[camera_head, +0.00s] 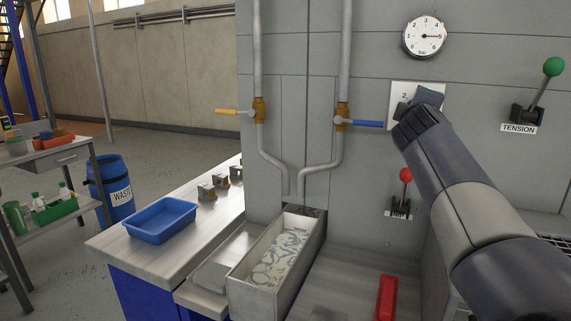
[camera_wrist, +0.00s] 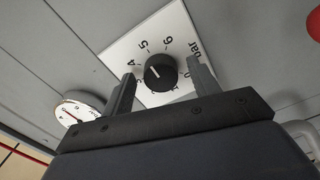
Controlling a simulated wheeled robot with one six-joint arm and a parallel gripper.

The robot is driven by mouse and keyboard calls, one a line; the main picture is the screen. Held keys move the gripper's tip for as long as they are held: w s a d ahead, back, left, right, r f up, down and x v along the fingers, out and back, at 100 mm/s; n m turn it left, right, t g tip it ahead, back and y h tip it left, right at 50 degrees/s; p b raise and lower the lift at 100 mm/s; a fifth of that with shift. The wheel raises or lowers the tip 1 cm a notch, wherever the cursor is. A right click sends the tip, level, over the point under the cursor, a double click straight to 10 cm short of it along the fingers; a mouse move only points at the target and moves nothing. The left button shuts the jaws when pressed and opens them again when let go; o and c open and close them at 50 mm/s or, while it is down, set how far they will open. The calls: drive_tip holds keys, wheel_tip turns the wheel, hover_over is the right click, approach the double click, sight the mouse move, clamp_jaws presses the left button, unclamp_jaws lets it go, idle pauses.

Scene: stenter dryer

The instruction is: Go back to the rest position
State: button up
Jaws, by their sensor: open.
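My gripper (camera_wrist: 160,70) is open in the wrist view, its two fingers apart and nothing gripped. A black round knob (camera_wrist: 160,73) on a white plate with a number scale and "bar" shows between the fingertips. I cannot tell whether the fingers reach around the knob or stop short of it. In the head view my arm reaches up from the lower right to the machine's wall. My gripper (camera_head: 428,97) is at the white plate (camera_head: 398,88) there and hides the knob and most of the scale.
A pressure gauge (camera_head: 425,37) is above the plate. A green-knobbed tension lever (camera_head: 552,68) is to the right, a red-knobbed lever (camera_head: 405,176) below. A blue-handled valve (camera_head: 362,123) is just left of my gripper. A metal trough (camera_head: 262,299) and blue tray (camera_head: 160,220) are lower left.

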drive_tip(key=n+p, duration=0.3)
drive_tip(key=n, duration=0.2)
drive_tip(key=n+p, duration=0.3)
drive_tip(key=n, duration=0.2)
drive_tip(key=n+p, duration=0.3)
drive_tip(key=n, duration=0.3)
drive_tip(key=shift+a+r+p, duration=0.15)
drive_tip(key=shift+r+p, duration=0.1)
drive_tip(key=shift+p, duration=0.05)
